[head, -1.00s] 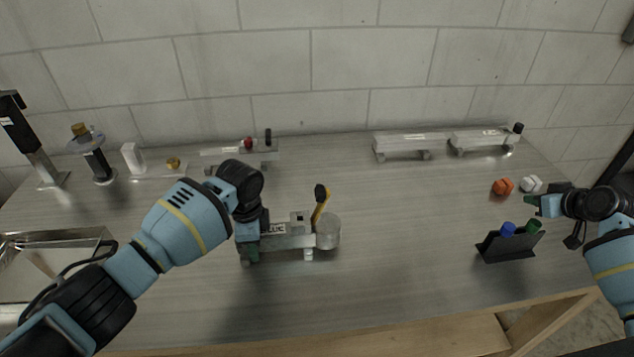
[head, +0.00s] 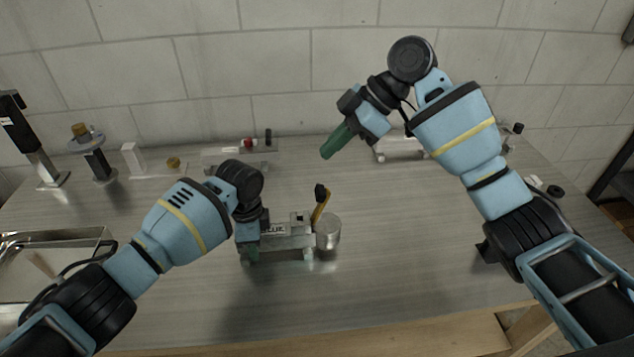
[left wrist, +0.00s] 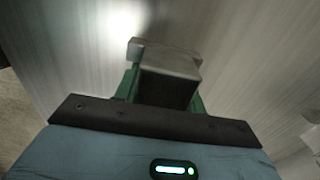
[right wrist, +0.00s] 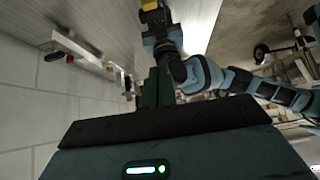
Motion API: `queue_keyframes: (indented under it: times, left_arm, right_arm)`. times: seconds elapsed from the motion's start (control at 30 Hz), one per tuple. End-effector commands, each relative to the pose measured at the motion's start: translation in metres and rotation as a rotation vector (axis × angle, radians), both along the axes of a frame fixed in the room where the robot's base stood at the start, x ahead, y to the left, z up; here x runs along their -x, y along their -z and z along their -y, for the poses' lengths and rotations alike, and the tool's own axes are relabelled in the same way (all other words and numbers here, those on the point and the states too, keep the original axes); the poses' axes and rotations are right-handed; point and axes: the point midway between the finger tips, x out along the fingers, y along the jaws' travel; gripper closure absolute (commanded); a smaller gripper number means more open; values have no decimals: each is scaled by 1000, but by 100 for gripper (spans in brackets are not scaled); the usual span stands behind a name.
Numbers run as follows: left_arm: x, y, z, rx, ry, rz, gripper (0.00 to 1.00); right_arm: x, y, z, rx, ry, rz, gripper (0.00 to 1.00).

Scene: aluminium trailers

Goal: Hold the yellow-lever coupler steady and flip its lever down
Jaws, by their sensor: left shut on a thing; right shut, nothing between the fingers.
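The coupler (head: 290,242) is a grey metal bar with a round silver end (head: 328,232), standing on the table's middle. Its yellow lever (head: 321,206) has a black tip and stands up, tilted slightly right. My left gripper (head: 250,252) is shut on the coupler's left end; the left wrist view shows the green fingers around the grey bar end (left wrist: 168,70). My right gripper (head: 328,152) is shut and empty, its green fingers in the air above and behind the lever, apart from it. In the right wrist view the fingers (right wrist: 157,88) are together.
Other couplers stand at the back, one at left (head: 240,155) and one (head: 402,148) partly behind my right arm. A dark holder (head: 487,252) is mostly hidden by that arm. A metal tray (head: 60,262) lies at left. The table front is clear.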

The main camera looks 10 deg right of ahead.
Motion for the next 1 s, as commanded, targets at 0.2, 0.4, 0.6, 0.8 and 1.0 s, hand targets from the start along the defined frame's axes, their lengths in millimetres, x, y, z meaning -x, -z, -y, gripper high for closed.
queue_keyframes:
  times: [0.2, 0.4, 0.6, 0.8, 1.0]
  left_arm:
    - [0, 0, 0, 0, 0, 0, 89]
    - [0, 0, 0, 0, 0, 0, 89]
    - [0, 0, 0, 0, 0, 0, 89]
    - [0, 0, 0, 0, 0, 0, 89]
    - [0, 0, 0, 0, 0, 0, 89]
  right_arm:
    - [3, -3, -4, 11, -23, 2, 100]
    - [3, -2, -4, 10, -22, 2, 100]
    - [3, 10, -14, 10, -21, -1, 100]
    - [4, 36, -36, 9, -23, -1, 100]
    - [4, 65, -60, 8, -21, -1, 100]
